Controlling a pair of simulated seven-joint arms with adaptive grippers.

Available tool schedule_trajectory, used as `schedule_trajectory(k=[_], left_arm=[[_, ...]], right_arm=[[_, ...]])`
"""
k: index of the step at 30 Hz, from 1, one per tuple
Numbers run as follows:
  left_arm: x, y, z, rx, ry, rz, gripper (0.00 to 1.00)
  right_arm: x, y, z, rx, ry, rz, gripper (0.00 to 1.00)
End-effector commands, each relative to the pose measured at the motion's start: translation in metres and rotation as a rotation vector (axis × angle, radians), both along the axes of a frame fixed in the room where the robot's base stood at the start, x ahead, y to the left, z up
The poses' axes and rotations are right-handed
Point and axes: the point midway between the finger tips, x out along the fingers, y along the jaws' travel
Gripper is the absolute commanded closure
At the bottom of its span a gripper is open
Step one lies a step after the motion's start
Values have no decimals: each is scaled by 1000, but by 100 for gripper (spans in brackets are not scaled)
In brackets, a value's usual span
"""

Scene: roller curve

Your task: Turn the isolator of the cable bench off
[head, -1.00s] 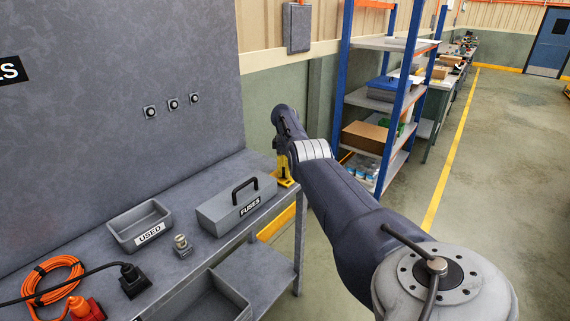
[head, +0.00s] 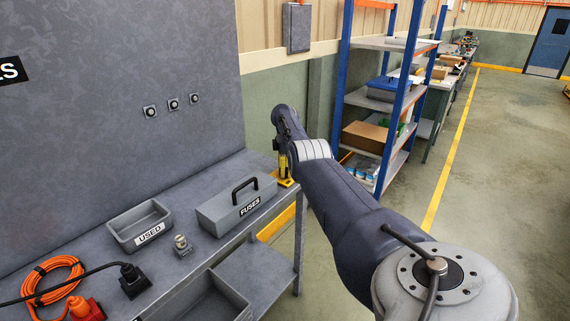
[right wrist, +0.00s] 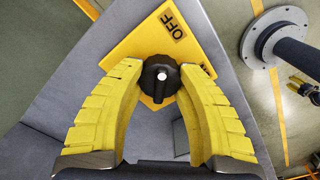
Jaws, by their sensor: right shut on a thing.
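The isolator is a yellow plate (right wrist: 145,45) with an OFF label (right wrist: 170,23) and a black round knob (right wrist: 160,85) with a white mark. A second label on the plate is mostly hidden behind a finger. My right gripper (right wrist: 160,70) has its two yellow fingers closed around the knob, one on each side. In the head view the yellow plate (head: 286,183) shows at the bench's far right corner, under my right gripper (head: 282,166), with the knob hidden.
On the grey bench (head: 85,233) are a FUSES box (head: 236,203), a USED tray (head: 140,225), a small metal part (head: 182,245), black and red plugs and an orange cable (head: 50,278). A blue-posted shelf (head: 385,90) stands behind my right arm.

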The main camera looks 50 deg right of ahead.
Motion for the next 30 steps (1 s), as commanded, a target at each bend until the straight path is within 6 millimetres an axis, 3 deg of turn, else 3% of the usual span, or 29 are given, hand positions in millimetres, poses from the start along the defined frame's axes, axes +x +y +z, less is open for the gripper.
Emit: schedule_trajectory(k=[3,4,11,22,30], left_arm=[[0,0,0,0,0,0,56],[0,0,0,0,0,0,56],[0,0,0,0,0,0,56],[-1,3,0,3,1,0,56],[0,1,0,1,0,0,56]], right_arm=[[0,0,0,0,1,1,94],[0,0,0,0,1,1,62],[0,0,0,0,1,0,35],[0,0,5,0,0,0,34],[2,1,42,0,-5,0,34]])
